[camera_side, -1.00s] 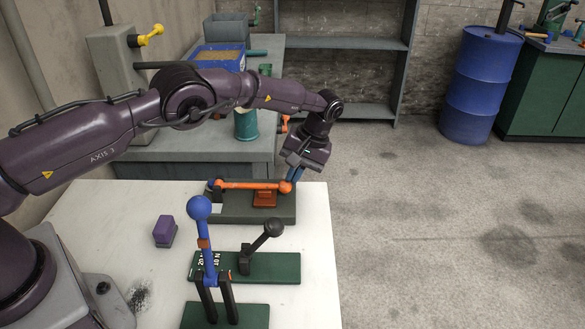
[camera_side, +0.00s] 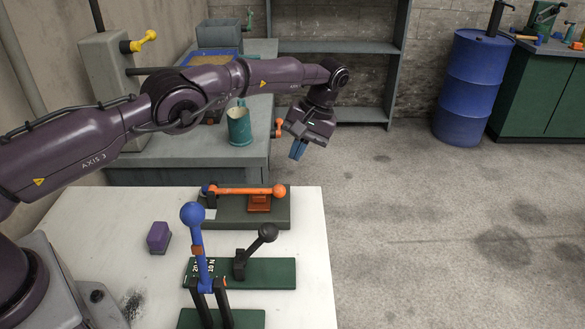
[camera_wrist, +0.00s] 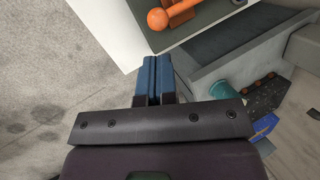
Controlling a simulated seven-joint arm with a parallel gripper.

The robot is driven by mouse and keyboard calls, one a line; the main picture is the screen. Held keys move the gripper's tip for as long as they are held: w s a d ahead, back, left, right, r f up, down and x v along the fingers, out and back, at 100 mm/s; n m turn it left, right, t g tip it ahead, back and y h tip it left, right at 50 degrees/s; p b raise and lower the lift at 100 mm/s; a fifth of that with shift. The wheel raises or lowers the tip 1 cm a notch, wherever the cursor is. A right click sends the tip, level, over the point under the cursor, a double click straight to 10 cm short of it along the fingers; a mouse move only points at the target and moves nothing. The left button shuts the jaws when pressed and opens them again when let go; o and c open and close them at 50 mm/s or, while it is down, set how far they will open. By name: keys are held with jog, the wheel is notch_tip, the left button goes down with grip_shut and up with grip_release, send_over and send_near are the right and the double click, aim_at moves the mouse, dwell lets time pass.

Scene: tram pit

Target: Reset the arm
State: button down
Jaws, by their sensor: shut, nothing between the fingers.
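My gripper (camera_side: 298,150) hangs in the air past the right far corner of the white table (camera_side: 100,215). Its blue fingers are shut together and empty; they also show in the wrist view (camera_wrist: 154,72).
A blue-knobbed upright lever (camera_side: 193,214) and a tilted black lever (camera_side: 267,233) stand nearer the camera. A purple block (camera_side: 158,237) sits on the table. The floor to the right is open.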

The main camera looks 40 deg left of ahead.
jog(key=s+a+r+m+t+h, duration=0.1)
jog(key=s+r+m+t, duration=0.15)
jog(key=s+r, duration=0.45)
jog(key=s+a+r+m+t+h, duration=0.1)
jog(key=s+a+r+m, duration=0.15)
jog(key=s+r, duration=0.45)
jog(key=s+r+m+t, duration=0.1)
jog(key=s+r+t, duration=0.1)
jog(key=s, duration=0.8)
jog(key=s+r+t, duration=0.3)
jog(key=s+r, duration=0.1)
jog(key=s, duration=0.6)
jog(key=shift+r+m+t, duration=0.35)
jog(key=shift+m, duration=0.05)
